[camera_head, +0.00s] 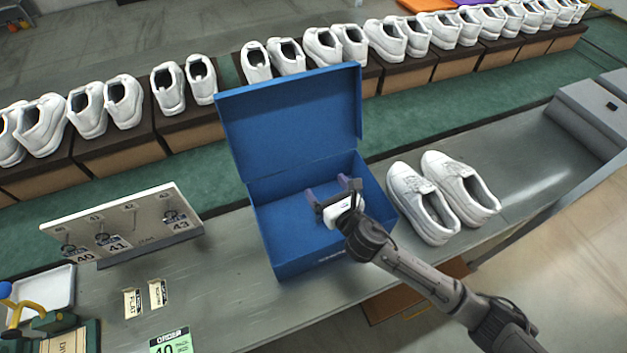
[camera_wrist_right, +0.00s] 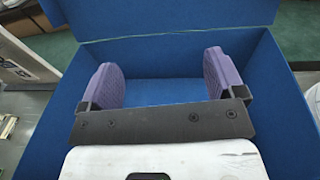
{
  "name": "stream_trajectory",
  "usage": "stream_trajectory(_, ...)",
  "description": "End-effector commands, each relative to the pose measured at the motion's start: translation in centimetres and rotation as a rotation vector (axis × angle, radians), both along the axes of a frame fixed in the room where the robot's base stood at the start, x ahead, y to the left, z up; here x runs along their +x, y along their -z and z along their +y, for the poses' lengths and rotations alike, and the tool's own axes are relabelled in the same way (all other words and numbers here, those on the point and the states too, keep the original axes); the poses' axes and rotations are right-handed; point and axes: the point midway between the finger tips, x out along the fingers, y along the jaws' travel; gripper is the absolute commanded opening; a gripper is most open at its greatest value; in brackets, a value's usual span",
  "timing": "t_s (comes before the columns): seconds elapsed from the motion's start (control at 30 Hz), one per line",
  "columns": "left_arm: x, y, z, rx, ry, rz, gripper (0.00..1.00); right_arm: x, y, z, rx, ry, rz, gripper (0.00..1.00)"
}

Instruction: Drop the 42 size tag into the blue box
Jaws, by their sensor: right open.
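The open blue box (camera_head: 282,235) stands on the grey bench with its lid raised at the back. My right gripper (camera_head: 331,188) is over and partly within the box opening. Its purple fingers are spread apart in the right wrist view (camera_wrist_right: 165,75), with nothing between them. I do not see the 42 size tag in either view; the gripper hides part of the box floor. The tag rack (camera_head: 145,240) at left holds tags marked 40 (camera_head: 85,257), 41 (camera_head: 117,243) and 43 (camera_head: 178,223); its third hook looks bare. My left gripper is out of view.
A pair of white shoes (camera_head: 443,197) stands just right of the box. Small cards (camera_head: 145,298) and a green card (camera_head: 171,341) lie at the front left, near a white tray (camera_head: 48,291). Rows of white shoes on dark boxes (camera_head: 120,150) line the back.

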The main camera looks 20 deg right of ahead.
Motion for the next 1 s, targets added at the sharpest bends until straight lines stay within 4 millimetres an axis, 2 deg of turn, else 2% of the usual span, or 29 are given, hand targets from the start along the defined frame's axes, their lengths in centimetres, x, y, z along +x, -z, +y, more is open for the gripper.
stream_trajectory(0.17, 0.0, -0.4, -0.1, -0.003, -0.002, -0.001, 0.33, -1.7, -0.2, -0.4, -0.001, -0.001, 0.002, 0.88)
stream_trajectory(0.5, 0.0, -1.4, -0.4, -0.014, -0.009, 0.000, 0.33, -8.3, -0.9, -1.6, -0.001, -0.001, 0.003, 0.88)
stream_trajectory(0.7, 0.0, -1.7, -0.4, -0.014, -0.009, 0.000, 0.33, -11.2, -1.1, -2.2, 0.000, -0.001, 0.002, 0.88)
stream_trajectory(1.0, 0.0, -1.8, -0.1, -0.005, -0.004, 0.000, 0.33, -13.3, -1.4, -2.6, -0.001, 0.000, 0.000, 0.88)
